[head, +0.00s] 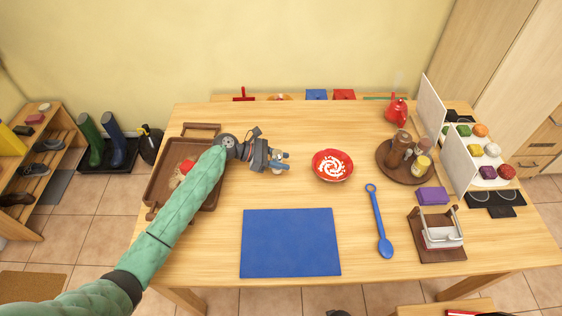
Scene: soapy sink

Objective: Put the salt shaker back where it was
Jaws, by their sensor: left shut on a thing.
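My left gripper (277,162) is above the table, left of the red bowl, with its arm coming in from the lower left. It is shut on a small pale thing that looks like the salt shaker; the fingers hide most of it. A round brown tray (384,164) stands at the right of the table. On it are a brown grinder or bottle (400,144) and a jar with yellow contents (422,167). The tray's left and front parts look bare.
A red bowl (333,165) with a white swirl lies between gripper and round tray. A blue mat (290,243), blue spoon (379,222), purple block (433,196), napkin holder (437,234) and red kettle (397,109) are around. A brown tray (158,190) lies under my left arm.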

